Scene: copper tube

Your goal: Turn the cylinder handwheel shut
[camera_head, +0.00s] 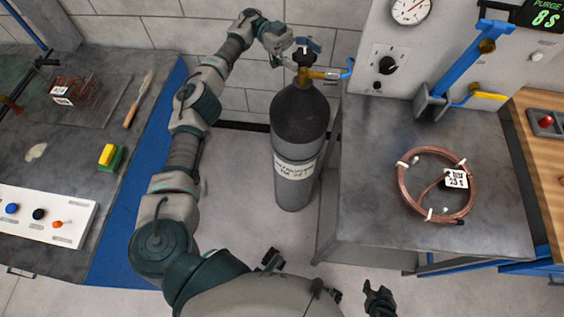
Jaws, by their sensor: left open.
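The dark grey gas cylinder (299,118) stands upright on the floor, with a white label on its side. A brass valve (304,75) sits on its top, and the black handwheel (303,58) is above the valve. My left arm reaches up from the bottom to the cylinder top. My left gripper (286,47) is open just left of the handwheel; whether it touches the wheel is too small to tell. My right gripper (377,292) is low in the picture, far from the cylinder, with its dark fingertips apart and nothing visible between them.
A copper tube coil (437,186) lies on the right bench (365,190). The left bench (80,170) holds a control box (40,214).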

